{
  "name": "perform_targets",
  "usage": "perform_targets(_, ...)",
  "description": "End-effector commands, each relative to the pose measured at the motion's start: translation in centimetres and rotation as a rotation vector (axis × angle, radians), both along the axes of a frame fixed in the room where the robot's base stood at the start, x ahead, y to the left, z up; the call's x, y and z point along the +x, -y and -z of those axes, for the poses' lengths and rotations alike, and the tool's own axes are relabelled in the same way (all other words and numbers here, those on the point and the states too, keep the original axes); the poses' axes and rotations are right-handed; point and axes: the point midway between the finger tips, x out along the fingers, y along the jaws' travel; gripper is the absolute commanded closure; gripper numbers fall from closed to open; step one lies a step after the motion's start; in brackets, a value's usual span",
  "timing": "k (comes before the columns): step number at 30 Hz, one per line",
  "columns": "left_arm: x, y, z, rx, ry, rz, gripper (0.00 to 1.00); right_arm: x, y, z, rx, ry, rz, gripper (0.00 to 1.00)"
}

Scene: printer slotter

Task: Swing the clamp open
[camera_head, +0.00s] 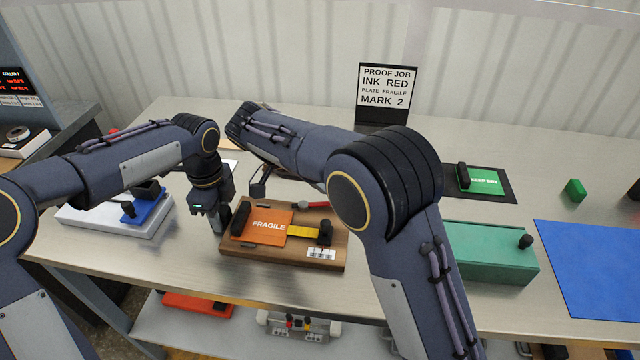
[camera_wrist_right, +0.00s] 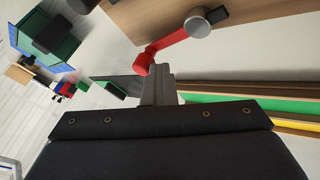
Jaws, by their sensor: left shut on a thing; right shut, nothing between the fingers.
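The wooden block (camera_head: 285,257) carries the orange FRAGILE plate (camera_head: 262,226) and a yellow strip (camera_head: 303,231). The clamp's red lever (camera_head: 318,205) and grey pivot (camera_head: 303,205) are at the block's back edge; my right arm hides the lever's far end. In the right wrist view the red lever (camera_wrist_right: 168,44) runs from the grey pivot (camera_wrist_right: 197,27) to a rounded tip. My right gripper (camera_wrist_right: 158,72) is shut and empty beside that tip; contact is unclear.
A sign (camera_head: 386,88) stands at the back. A green box (camera_head: 488,252), a blue mat (camera_head: 597,265) and a green plate on a dark pad (camera_head: 503,197) lie to the right. A white base (camera_head: 105,220) with a blue plate is left. My right forearm crosses above the block.

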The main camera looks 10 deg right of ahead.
Motion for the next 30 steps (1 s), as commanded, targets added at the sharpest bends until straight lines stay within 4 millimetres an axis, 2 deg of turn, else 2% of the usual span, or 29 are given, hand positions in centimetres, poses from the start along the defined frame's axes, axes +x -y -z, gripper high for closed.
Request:
perform_targets(1,0.1,-0.7,0.1,0.012,0.0,-0.011,1.0,0.0,0.5,-0.1,-0.01,-0.002,0.008,1.0)
perform_targets(15,0.1,-0.4,0.1,0.008,-0.001,-0.006,1.0,0.3,-1.4,0.0,-0.005,0.0,0.003,1.0)
perform_targets(23,0.0,-0.2,0.1,0.004,-0.001,-0.002,1.0,0.3,-1.5,0.0,-0.002,0.0,0.001,1.0)
perform_targets(26,0.0,-0.1,0.1,0.003,-0.001,-0.001,1.0,0.3,-1.6,-0.5,-0.001,0.002,0.001,1.0)
perform_targets(30,0.0,0.0,0.1,0.002,0.0,0.0,1.0,0.3,-1.6,-2.5,0.001,0.005,0.001,1.0)
